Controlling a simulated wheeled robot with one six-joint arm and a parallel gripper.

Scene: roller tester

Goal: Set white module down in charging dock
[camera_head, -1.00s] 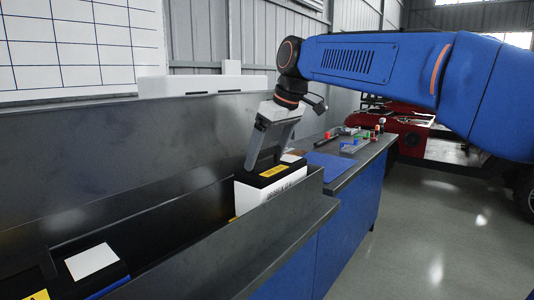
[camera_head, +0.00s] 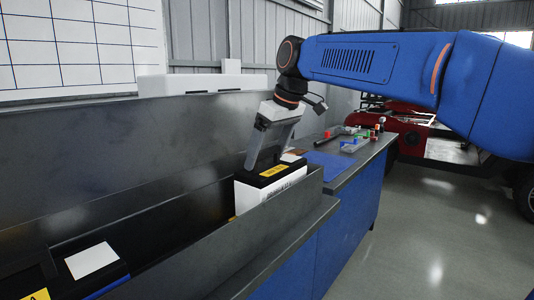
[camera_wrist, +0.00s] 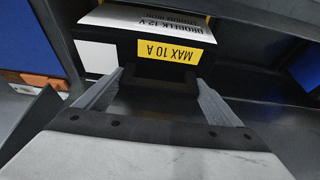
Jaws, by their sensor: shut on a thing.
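The white module (camera_head: 262,193) has a black top, a yellow label and a white patch. It stands roughly upright at the right end of a dark metal trough (camera_head: 235,250), its lower part hidden by the front wall. My gripper (camera_head: 263,166) points down and is shut on the module's top. In the wrist view, the module (camera_wrist: 176,50) shows its yellow "MAX 10 A" label just beyond the fingers (camera_wrist: 160,82). I cannot tell whether its base touches the trough floor. No part is clearly recognisable as the charging dock.
A black module with a white patch (camera_head: 92,260) and blue edge lies at the trough's left end. A tall metal back panel (camera_head: 120,150) rises behind. To the right, a bench holds a blue mat (camera_head: 325,166) and several small items (camera_head: 352,140).

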